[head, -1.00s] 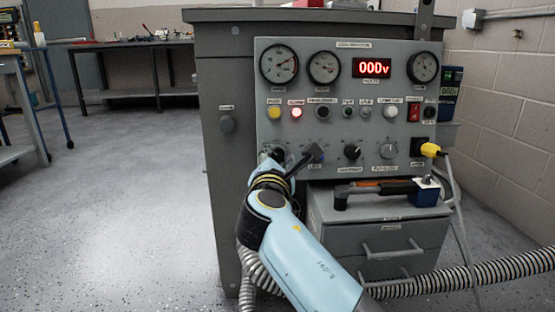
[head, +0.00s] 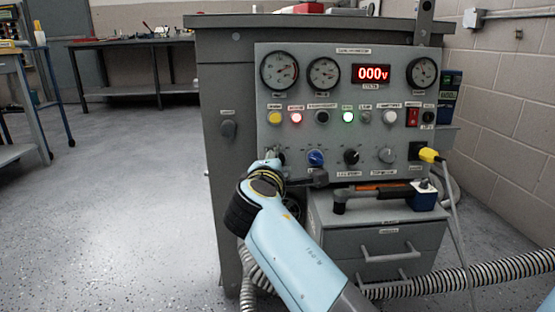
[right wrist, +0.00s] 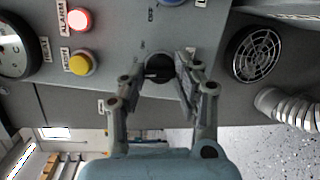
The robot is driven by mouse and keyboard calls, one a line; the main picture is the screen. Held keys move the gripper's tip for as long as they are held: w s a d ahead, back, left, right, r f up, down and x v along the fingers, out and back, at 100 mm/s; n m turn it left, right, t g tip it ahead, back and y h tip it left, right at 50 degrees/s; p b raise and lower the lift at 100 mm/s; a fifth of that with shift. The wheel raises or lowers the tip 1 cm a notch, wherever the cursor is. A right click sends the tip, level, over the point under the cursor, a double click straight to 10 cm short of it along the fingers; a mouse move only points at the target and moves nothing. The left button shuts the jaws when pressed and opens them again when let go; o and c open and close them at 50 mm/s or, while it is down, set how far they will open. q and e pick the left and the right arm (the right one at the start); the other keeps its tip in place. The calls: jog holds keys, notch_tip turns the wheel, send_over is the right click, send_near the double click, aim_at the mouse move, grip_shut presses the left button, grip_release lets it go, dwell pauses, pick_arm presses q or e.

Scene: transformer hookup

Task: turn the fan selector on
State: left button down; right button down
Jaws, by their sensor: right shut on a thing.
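The fan selector is a dark round knob (right wrist: 158,66) low on the left of the grey control panel (head: 345,140). In the head view my right gripper (head: 278,160) mostly hides it. In the right wrist view the fingers of my right gripper (right wrist: 160,78) stand on either side of the knob and are shut on it. The label beside the knob is too small to read. My left gripper is not in view.
A blue knob (head: 316,158), a black knob (head: 351,156) and a grey knob (head: 386,155) sit to the right. A round fan grille (right wrist: 255,52) is near the gripper. A drawer cabinet (head: 380,240) and ribbed hose (head: 430,277) lie below. Open floor is at left.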

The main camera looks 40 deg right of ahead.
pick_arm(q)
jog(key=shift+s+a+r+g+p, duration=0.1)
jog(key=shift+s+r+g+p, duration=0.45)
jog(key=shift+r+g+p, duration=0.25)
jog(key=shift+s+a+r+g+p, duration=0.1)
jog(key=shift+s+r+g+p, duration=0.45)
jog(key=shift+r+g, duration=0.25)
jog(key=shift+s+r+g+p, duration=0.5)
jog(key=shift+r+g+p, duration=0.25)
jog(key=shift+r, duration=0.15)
pick_arm(e)
jog(key=shift+m+g+y, duration=0.3)
jog(key=shift+m+y, duration=0.25)
jog(key=shift+m, duration=2)
jog(key=shift+m+g+y, duration=0.3)
jog(key=shift+m+y, duration=0.25)
jog(key=shift+m, duration=2)
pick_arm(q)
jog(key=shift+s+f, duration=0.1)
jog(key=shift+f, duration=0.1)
pick_arm(e)
jog(key=shift+s, duration=0.1)
jog(key=c, duration=1)
grip_release()
jog(key=shift+o, duration=0.2)
jog(key=shift+r, duration=0.1)
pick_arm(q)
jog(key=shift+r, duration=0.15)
pick_arm(e)
jog(key=shift+r, duration=0.1)
